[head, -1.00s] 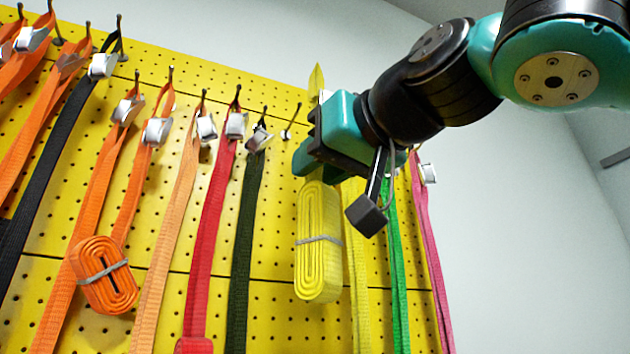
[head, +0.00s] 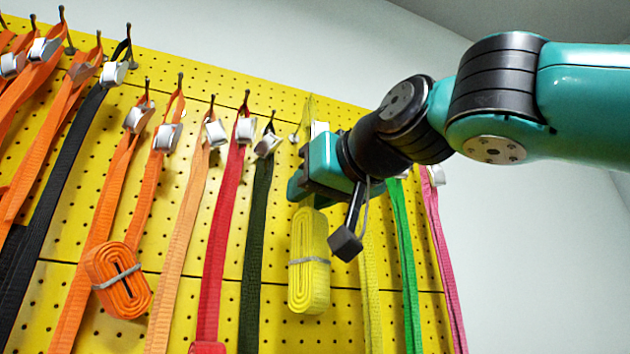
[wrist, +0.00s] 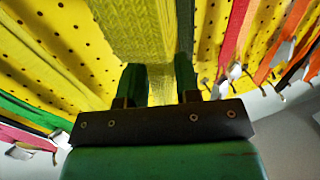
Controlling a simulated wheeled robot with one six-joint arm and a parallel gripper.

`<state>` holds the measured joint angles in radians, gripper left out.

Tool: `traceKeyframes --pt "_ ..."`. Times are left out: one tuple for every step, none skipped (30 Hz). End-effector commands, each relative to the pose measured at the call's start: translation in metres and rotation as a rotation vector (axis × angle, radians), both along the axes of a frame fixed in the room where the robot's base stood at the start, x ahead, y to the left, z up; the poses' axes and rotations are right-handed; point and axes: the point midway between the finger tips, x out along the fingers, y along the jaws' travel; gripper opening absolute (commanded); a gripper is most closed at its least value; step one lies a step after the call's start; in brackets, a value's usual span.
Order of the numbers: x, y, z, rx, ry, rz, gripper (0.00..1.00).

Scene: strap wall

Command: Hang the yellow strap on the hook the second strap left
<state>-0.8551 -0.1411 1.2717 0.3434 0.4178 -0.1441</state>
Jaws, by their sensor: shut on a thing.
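My gripper (head: 305,188) is shut on the yellow strap (head: 309,265). The strap's rolled bundle, bound with a grey band, hangs below the jaws, and its thin upper end stands above them. A bare hook (head: 294,138) sits just left of that upper end, right of the dark green strap. I cannot tell whether strap and hook touch. In the wrist view, the yellow strap (wrist: 140,35) runs up between the two fingers of my gripper (wrist: 160,83). The hook is not clear there.
On the yellow pegboard (head: 225,245), the dark green strap (head: 257,240) and red strap (head: 217,235) hang to the left. Another yellow strap (head: 370,285), a green strap (head: 405,260) and a pink strap (head: 442,265) hang to the right, partly behind my arm.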

Motion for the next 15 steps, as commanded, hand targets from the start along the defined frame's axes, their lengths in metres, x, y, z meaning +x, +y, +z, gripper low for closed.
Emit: traceKeyframes --pt "0.004 0.000 0.000 0.000 0.000 -0.003 0.05" --pt "0.006 0.000 0.000 0.000 0.000 -0.004 0.05" --pt "0.008 0.001 0.000 0.000 0.000 -0.003 0.05" --pt "0.010 0.002 0.000 0.000 0.000 -0.002 0.05" --pt "0.012 0.003 0.000 0.000 0.000 -0.003 0.05" --pt "0.014 0.003 0.000 0.001 0.000 -0.003 0.05" --pt "0.016 0.004 0.000 0.001 -0.001 -0.003 0.05" --pt "0.018 0.004 0.000 0.001 -0.001 -0.002 0.05" --pt "0.020 0.005 -0.001 0.001 -0.001 -0.002 0.05" --pt "0.022 0.006 -0.001 0.001 -0.001 -0.002 0.05" --pt "0.024 0.006 -0.001 0.000 0.000 -0.003 0.05" --pt "0.027 0.007 -0.002 -0.001 -0.001 -0.003 0.05" --pt "0.028 0.007 -0.002 -0.001 0.001 -0.002 0.05" --pt "0.030 0.008 -0.002 -0.001 0.001 -0.002 0.05" --pt "0.031 0.008 -0.006 0.001 0.001 -0.001 0.05"
